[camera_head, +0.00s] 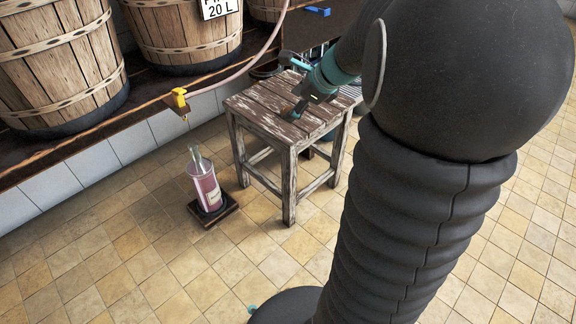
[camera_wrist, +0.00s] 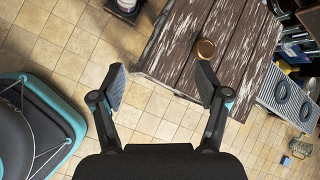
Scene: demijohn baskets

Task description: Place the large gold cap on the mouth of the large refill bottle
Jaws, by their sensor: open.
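The cap is hard to make out there, mostly hidden by my gripper. A bottle with pink contents and a pale label (camera_head: 204,188) stands upright on the floor left of the stool, with something pale sticking up from its top. Its lower part shows in the wrist view (camera_wrist: 126,6).
The bottle stands on a small dark wooden board (camera_head: 222,213). Wooden barrels (camera_head: 170,28) stand on a ledge behind, with a hose and yellow tap (camera_head: 180,99) above the floor. A grey rack (camera_wrist: 287,98) is beside the stool. The tiled floor in front is clear.

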